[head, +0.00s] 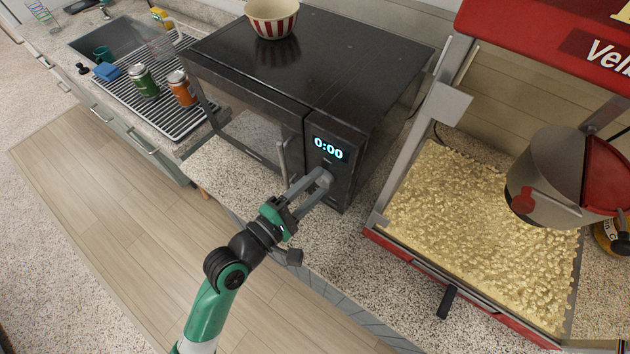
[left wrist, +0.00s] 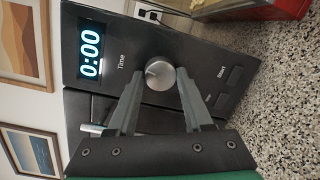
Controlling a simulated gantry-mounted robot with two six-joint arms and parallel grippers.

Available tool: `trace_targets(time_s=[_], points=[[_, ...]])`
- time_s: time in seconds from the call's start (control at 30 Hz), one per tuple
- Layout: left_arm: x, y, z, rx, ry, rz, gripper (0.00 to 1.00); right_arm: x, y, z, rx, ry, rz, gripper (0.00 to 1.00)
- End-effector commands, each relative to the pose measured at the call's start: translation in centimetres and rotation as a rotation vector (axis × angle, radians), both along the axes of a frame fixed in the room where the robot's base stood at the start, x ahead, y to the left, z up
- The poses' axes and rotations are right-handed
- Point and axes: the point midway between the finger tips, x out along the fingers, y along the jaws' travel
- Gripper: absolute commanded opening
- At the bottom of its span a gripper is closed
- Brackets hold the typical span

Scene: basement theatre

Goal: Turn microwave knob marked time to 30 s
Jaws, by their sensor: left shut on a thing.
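The black microwave (head: 310,75) stands on the counter, its display (head: 328,148) reading 0:00. The display also shows in the left wrist view (left wrist: 90,52), turned on its side. The round silver time knob (left wrist: 160,73) sits beside the word Time on the control panel, with a pointer line on its face. My left gripper (head: 322,182) reaches the panel below the display. In the left wrist view its fingertips (left wrist: 160,78) are on either side of the knob, shut on it. In the head view the fingers hide the knob. My right gripper is not in view.
Start and another button (left wrist: 228,88) lie beside the knob. A red-striped bowl (head: 272,18) stands on the microwave. A popcorn machine (head: 470,240) is at the right. Bare counter lies before the microwave.

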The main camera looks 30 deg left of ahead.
Motion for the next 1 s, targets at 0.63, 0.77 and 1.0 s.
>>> trace_targets(time_s=[0.63, 0.77, 1.0], points=[[0.0, 0.0, 0.1, 0.294, -0.045, 0.000, 0.00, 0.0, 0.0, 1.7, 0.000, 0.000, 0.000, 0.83], [0.0, 0.0, 0.1, 0.300, -0.046, 0.001, 0.00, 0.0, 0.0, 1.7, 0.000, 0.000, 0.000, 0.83], [0.0, 0.0, 0.1, 0.298, -0.045, 0.001, 0.00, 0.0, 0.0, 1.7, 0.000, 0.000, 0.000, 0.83]])
